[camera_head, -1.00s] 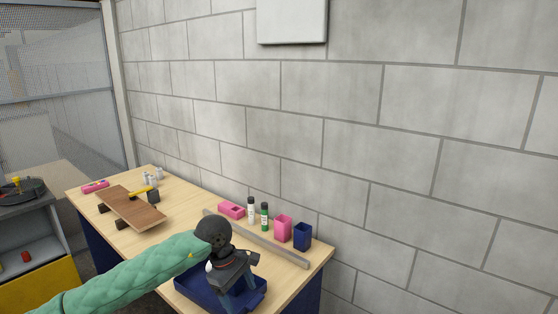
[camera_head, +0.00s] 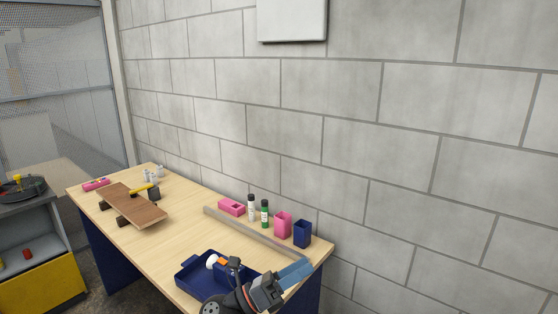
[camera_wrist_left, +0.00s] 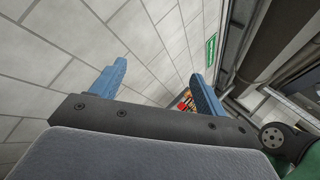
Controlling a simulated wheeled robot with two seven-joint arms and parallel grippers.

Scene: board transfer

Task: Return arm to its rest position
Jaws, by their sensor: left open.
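My left gripper (camera_head: 292,272) is at the lower right of the head view, in front of the table's right end. In the left wrist view its two blue fingers (camera_wrist_left: 160,84) stand wide apart with nothing between them. Beyond them are the block wall and a green sign (camera_wrist_left: 211,50). A brown board (camera_head: 140,209) lies across dark blocks on the left part of the table. My right gripper is in neither view.
The wooden table (camera_head: 178,240) stands along the wall. A blue tray (camera_head: 192,279) with a white and orange item is beside my left wrist. A pink box (camera_head: 231,207), two bottles, a pink cup (camera_head: 282,225) and a blue cup (camera_head: 302,233) stand behind a grey rail.

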